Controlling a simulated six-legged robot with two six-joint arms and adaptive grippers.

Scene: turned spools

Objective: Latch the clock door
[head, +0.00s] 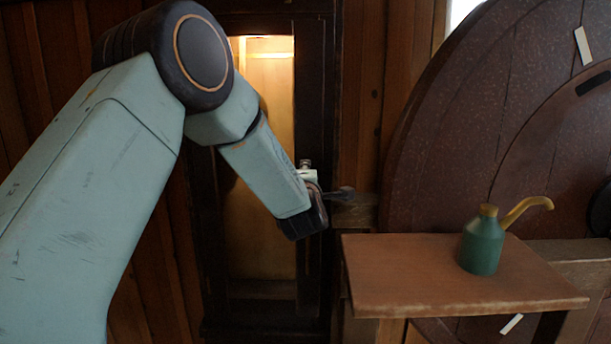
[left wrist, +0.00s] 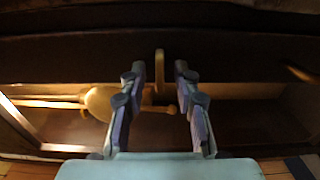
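The tall dark clock case (head: 313,75) stands against the plank wall, with a lit opening (head: 275,85) in its front. My left gripper (head: 343,193) is at the right side of the case, partly hidden by my arm. In the left wrist view my left gripper (left wrist: 159,70) is open, its two fingers apart. A small brass latch piece (left wrist: 159,58) shows between the fingertips, in front of a dark wooden rail (left wrist: 70,62). I cannot tell whether the fingers touch it. Whether the door is fully closed is unclear. My right gripper is not in view.
A yellow pendulum bob (left wrist: 98,101) shows inside the case. A wooden shelf (head: 400,285) to the right of the case holds a green oil can (head: 481,246) with a yellow spout. A large round dark wooden disc (head: 440,140) stands behind it.

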